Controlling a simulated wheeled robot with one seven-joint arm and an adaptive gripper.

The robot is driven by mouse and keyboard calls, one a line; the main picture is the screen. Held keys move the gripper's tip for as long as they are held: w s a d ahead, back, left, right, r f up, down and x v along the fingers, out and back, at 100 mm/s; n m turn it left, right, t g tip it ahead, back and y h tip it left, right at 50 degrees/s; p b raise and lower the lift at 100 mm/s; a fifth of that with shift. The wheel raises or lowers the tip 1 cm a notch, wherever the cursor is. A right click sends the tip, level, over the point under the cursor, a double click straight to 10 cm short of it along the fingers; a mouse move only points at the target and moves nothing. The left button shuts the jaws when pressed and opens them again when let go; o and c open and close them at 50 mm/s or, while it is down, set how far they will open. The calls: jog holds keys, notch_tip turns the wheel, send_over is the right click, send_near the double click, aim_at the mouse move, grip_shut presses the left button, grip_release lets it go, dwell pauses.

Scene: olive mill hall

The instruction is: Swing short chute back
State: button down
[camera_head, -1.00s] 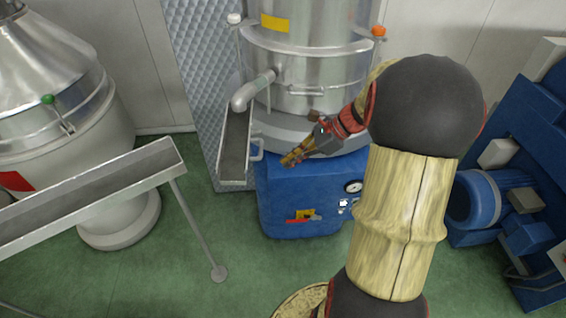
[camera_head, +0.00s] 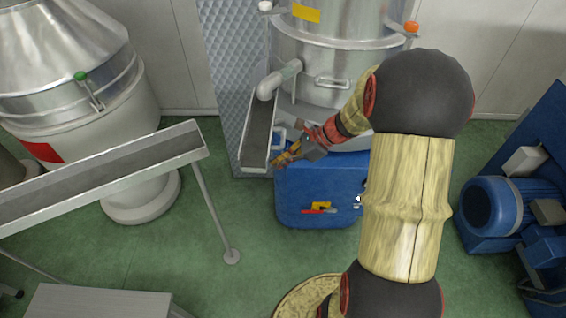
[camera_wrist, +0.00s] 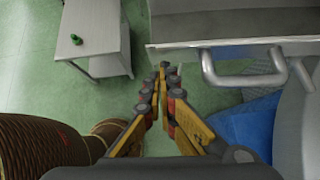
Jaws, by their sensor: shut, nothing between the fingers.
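The short chute (camera_head: 257,140) is a narrow grey metal trough below the bent outlet pipe of the steel separator. A loop handle (camera_head: 279,138) sits on its right side. In the wrist view the chute (camera_wrist: 225,28) crosses the upper right, with the handle (camera_wrist: 242,78) below its edge. My gripper (camera_head: 276,161) is shut and empty, near the chute's lower end and below the handle. In the wrist view my gripper (camera_wrist: 162,70) has its fingertips close to the chute's edge, left of the handle. I cannot tell whether they touch the chute.
A long sloping trough (camera_head: 110,172) on a thin leg ends left of the short chute, with a gap between. A blue base (camera_head: 315,205) stands under the steel separator (camera_head: 335,65). A blue motor (camera_head: 500,207) stands right. A grey table (camera_head: 95,303) is bottom left. Green floor lies open between.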

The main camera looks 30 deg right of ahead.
aim_at(255, 166)
jog(key=shift+a, duration=0.1)
jog(key=w+a+m, duration=0.1)
jog(key=a, duration=0.1)
jog(key=w+a+t+h+b, duration=0.1)
jog(key=a, duration=0.1)
jog(key=w+a+m, duration=0.1)
jog(key=a, duration=0.1)
jog(key=shift+w+a+m+t+h, duration=0.3)
jog(key=shift+w+a, duration=0.05)
jog(key=shift+a, duration=0.05)
jog(key=w+a+m+h, duration=0.2)
jog(key=w+a+m, duration=0.1)
jog(key=w, duration=0.4)
jog(key=w+a+m+t+h, duration=0.1)
jog(key=w+a+m+h, duration=0.1)
jog(key=w, duration=0.5)
jog(key=w+a+m+h, duration=0.3)
jog(key=w+a+m, duration=0.2)
jog(key=w+a, duration=0.1)
jog(key=shift+w+a+r+t, duration=0.1)
jog(key=shift+w+a+t, duration=0.2)
jog(key=shift+w, duration=0.5)
jog(key=shift+w+r, duration=0.15)
